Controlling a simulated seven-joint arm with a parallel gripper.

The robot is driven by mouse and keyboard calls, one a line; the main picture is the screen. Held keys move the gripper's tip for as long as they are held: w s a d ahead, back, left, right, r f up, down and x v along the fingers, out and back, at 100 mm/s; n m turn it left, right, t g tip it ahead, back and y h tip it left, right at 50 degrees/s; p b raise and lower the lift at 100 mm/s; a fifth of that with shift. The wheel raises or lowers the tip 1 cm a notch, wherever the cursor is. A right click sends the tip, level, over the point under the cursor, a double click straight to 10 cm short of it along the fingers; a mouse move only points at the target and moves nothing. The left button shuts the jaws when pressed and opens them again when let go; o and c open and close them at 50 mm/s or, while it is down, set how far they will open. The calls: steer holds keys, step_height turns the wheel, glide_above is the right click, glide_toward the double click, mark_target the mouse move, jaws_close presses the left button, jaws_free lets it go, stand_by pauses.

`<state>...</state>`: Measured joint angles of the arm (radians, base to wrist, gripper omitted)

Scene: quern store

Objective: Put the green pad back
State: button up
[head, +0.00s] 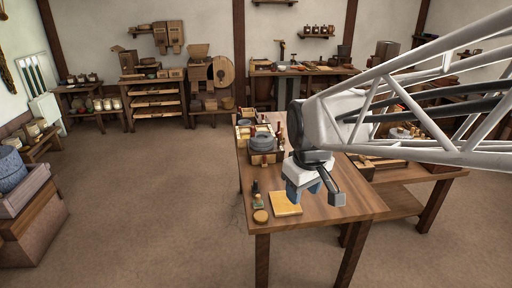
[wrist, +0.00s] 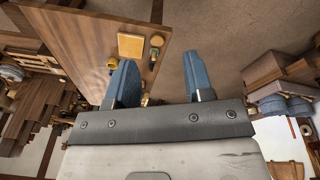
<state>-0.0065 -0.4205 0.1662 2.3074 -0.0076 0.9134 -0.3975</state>
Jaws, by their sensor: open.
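The only green I make out on the table is a small pad-like piece (head: 259,204) under a dark upright part, near the table's front left edge. It also shows, small, in the wrist view (wrist: 153,53), and I cannot tell whether the two parts are joined. A yellow square board (head: 285,203) lies flat to its right, and a round tan disc (head: 261,216) lies just in front of it. My gripper (head: 312,193) is open and empty, above the table's front part, right of these pieces. Its two blue fingers show apart in the wrist view (wrist: 158,62).
The wooden table (head: 320,212) has bare room at its front right. A grey round quern stone (head: 262,142) on a wooden stand, with boxes and small items, fills its back left. A second, lower table (head: 410,202) adjoins on the right. Shelves (head: 155,101) line the back wall.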

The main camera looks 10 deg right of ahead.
steer(key=s+f+m, duration=0.1)
steer(key=s+m, duration=0.3)
steer(key=s, duration=0.9)
steer(key=shift+s+d+m+t, duration=0.3)
steer(key=shift+m, duration=0.1)
steer(key=shift+f, duration=0.1)
